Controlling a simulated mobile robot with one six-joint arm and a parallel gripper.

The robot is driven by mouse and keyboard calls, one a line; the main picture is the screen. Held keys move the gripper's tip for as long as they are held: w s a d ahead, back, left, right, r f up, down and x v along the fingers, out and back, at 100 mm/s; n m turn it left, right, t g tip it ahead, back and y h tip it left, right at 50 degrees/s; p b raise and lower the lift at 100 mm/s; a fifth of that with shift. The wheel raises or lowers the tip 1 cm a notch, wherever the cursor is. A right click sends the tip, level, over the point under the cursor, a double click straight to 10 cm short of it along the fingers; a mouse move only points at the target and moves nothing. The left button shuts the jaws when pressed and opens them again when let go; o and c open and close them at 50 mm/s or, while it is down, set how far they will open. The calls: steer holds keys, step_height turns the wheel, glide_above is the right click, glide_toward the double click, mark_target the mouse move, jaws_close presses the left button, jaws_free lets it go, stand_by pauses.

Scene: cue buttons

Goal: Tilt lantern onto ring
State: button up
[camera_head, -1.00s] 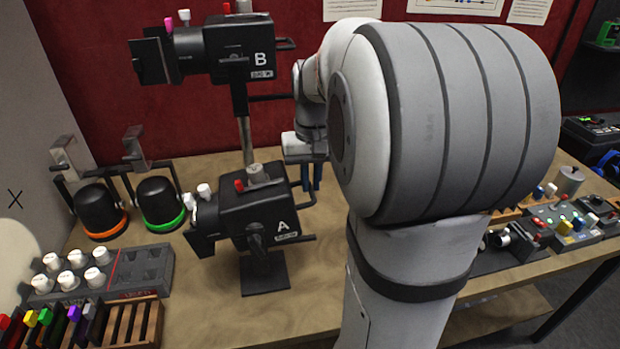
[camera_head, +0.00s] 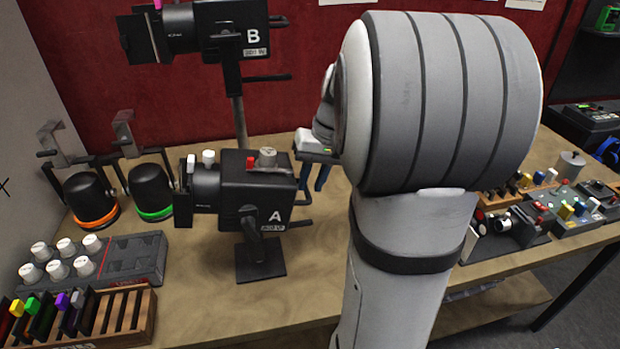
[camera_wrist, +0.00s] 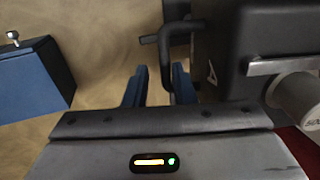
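Lantern A (camera_head: 240,185), a black box lamp with a white letter A, sits roughly level on its stand, its front facing left. My gripper (camera_head: 318,180) has blue fingers pointing down just behind and right of the lantern's rear handle. In the wrist view, my gripper (camera_wrist: 158,88) has its fingers apart, with the dark bent handle (camera_wrist: 164,62) reaching between them; a gap shows beside the left finger. The lantern body (camera_wrist: 225,50) is at right. I cannot make out a target ring or the lantern's light spot on the wall.
Two black lamps with an orange ring (camera_head: 97,221) and a green ring (camera_head: 155,215) stand left. A knob tray (camera_head: 135,258) and wooden rack (camera_head: 125,312) lie front left. Small consoles (camera_head: 575,222) sit right.

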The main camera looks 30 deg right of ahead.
steer(key=shift+o, duration=0.7)
steer(key=shift+a, duration=0.1)
steer(key=shift+r, duration=0.1)
steer(key=v, duration=0.7)
steer(key=shift+r, duration=0.3)
